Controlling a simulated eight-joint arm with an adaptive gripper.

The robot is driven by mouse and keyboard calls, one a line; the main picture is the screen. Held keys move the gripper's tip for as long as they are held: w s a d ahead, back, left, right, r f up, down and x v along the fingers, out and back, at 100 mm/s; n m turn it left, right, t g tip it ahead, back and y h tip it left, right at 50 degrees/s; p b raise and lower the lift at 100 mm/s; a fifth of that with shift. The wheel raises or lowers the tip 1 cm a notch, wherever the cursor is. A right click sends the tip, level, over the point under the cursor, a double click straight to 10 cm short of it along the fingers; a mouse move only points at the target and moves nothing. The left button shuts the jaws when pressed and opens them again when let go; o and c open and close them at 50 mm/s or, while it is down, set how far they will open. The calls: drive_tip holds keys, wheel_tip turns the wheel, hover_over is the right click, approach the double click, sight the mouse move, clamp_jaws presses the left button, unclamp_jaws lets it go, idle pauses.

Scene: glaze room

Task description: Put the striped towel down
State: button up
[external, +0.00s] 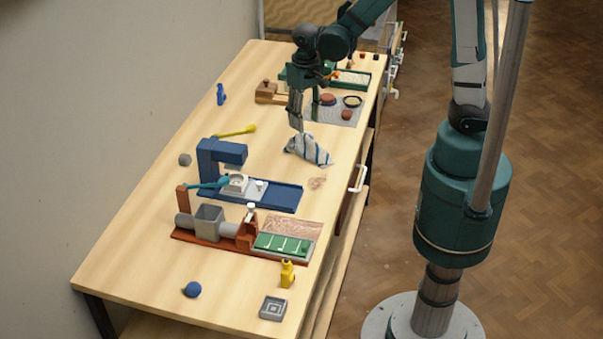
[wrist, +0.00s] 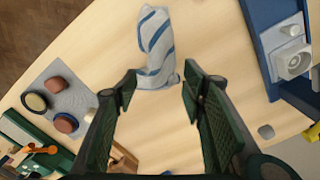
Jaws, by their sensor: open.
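The striped towel (external: 309,149), white with blue stripes, lies crumpled on the wooden table just below my gripper (external: 297,126) in the external view. In the wrist view the towel (wrist: 156,48) lies ahead of my gripper (wrist: 157,84), its near end close to the gap between the fingertips. The fingers are spread wide with bare table between them. The towel rests on the table top, and I see no finger closed on it.
A blue press-like device (external: 222,155) and a rust-coloured machine (external: 207,226) stand nearer the camera. A grey mat (external: 329,114) with round items lies behind the towel. Bare table (external: 150,240) is at the left.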

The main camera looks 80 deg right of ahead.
wheel_tip(320, 180, up, 7)
drive_tip(key=shift+f, duration=0.2)
idle(0.4)
idle(0.9)
drive_tip(key=s+a+r+n+t+b, duration=0.6)
drive_tip(key=s+n+t+b, duration=0.1)
drive_tip(key=s, duration=0.4)
drive_tip(key=shift+r, duration=0.35)
idle(0.7)
drive_tip(key=shift+s, duration=0.1)
